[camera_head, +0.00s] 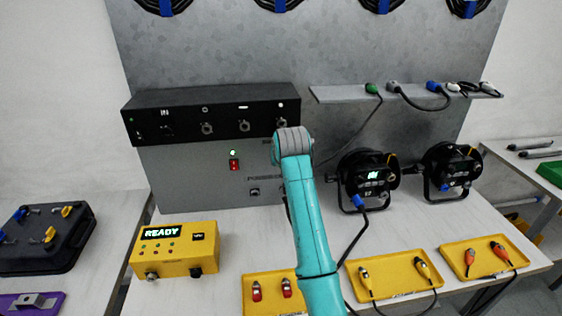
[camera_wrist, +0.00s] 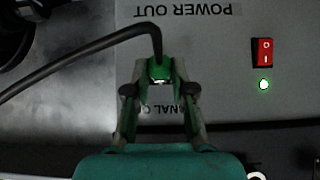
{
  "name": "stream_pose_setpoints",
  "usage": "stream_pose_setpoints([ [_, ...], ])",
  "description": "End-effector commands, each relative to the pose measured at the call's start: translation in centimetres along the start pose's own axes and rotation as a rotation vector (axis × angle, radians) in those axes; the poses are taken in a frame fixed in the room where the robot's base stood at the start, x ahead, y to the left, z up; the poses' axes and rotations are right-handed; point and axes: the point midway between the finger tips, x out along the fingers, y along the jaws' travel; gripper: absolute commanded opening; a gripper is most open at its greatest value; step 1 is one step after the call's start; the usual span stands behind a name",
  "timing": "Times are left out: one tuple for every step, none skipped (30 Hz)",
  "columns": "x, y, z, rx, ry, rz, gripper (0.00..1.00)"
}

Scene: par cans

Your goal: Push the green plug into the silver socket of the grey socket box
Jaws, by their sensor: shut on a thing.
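My gripper (camera_wrist: 158,88) is shut on the green plug (camera_wrist: 159,70) in the wrist view, its two fingers on either side of the plug. A dark cable bends from the plug toward the left. The grey socket box (camera_head: 195,175) stands against the back panel in the head view; its face also fills much of the wrist view (camera_wrist: 215,60). A small dark socket (camera_head: 255,191) shows low on this face. I cannot make out the silver socket; the plug and fingers cover part of the face. Whether the plug touches the box cannot be told. My arm hides the gripper in the head view.
A black rack unit (camera_head: 180,118) sits on the grey box. A lit red switch (camera_head: 234,165) is on its face. A yellow READY box (camera_head: 175,255) and yellow trays stand in front.

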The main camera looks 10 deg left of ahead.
Motion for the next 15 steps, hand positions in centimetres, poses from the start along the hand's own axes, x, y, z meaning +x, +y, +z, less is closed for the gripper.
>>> stream_pose_setpoints([
  [-0.01,0.01,-0.01,0.0,0.0,0.0,0.31],
  [-0.01,0.01,-0.01,0.0,0.0,0.0,0.39],
  [-0.01,0.01,-0.01,0.0,0.0,0.0,0.49],
  [-0.01,0.01,0.0,0.0,0.0,0.0,0.53],
  [-0.01,0.0,0.0,0.0,0.0,0.0,0.53],
  [-0.01,0.0,0.0,0.0,0.0,0.0,0.53],
  [-0.01,0.0,0.0,0.0,0.0,0.0,0.53],
  [-0.01,0.0,0.01,0.0,0.0,0.0,0.53],
  [-0.01,0.0,0.01,0.0,0.0,0.0,0.53],
  [-0.01,0.0,0.01,0.0,0.0,0.0,0.53],
  [0.0,0.0,0.02,0.0,0.0,0.0,0.53],
  [-0.02,0.0,0.02,0.0,0.0,0.0,0.53],
  [-0.08,0.0,0.01,0.0,0.0,0.0,0.53],
  [-0.17,0.0,0.0,0.0,0.0,0.0,0.53],
  [-0.37,0.0,-0.02,0.0,0.001,0.0,0.53],
])
